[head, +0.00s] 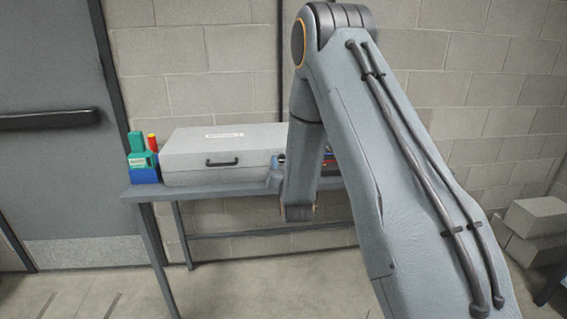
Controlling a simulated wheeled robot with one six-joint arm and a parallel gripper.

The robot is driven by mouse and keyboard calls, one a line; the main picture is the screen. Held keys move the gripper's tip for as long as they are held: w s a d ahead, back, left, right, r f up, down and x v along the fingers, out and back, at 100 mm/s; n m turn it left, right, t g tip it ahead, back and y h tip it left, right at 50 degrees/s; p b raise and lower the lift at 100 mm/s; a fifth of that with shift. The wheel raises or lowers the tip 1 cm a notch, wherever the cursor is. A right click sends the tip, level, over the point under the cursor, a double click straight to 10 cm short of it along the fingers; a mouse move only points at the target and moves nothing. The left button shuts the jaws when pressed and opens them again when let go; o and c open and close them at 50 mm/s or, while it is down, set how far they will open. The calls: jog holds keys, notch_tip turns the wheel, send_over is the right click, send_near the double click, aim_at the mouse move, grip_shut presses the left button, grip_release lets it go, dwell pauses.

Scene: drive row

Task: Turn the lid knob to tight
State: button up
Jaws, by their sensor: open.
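I cannot make out a lid knob or its marks in the head view. A large grey case (225,155) with a dark handle on its front and a small label on top lies on a table; my arm covers its right end. My arm rises from the lower right, bends at the top and comes down in front of the table's right part. My gripper cannot be made out; the arm's end is hidden or too small to tell. A small blue-grey part shows beside the arm at the case's right end, too small to identify.
The grey table (150,190) stands against a block wall. Green, blue and red items (143,160) stand at its left end. Red and blue bits show right of the arm. A grey door (50,180) is at left, blocks (535,217) at right. Floor before the table is clear.

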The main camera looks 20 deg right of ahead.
jog(key=shift+w, duration=0.1)
grip_shut()
jog(key=shift+m+b, duration=0.3)
jog(key=shift+m, duration=0.1)
jog(key=m+b, duration=0.1)
jog(key=m, duration=0.2)
jog(key=shift+b, duration=0.3)
jog(key=m+b, duration=0.2)
jog(key=m, duration=0.2)
jog(key=shift+f, duration=0.1)
jog(key=m+b, duration=0.2)
jog(key=m, duration=0.3)
jog(key=shift+b, duration=0.3)
jog(key=m+b, duration=0.2)
jog(key=m, duration=0.2)
jog(key=shift+m, duration=0.3)
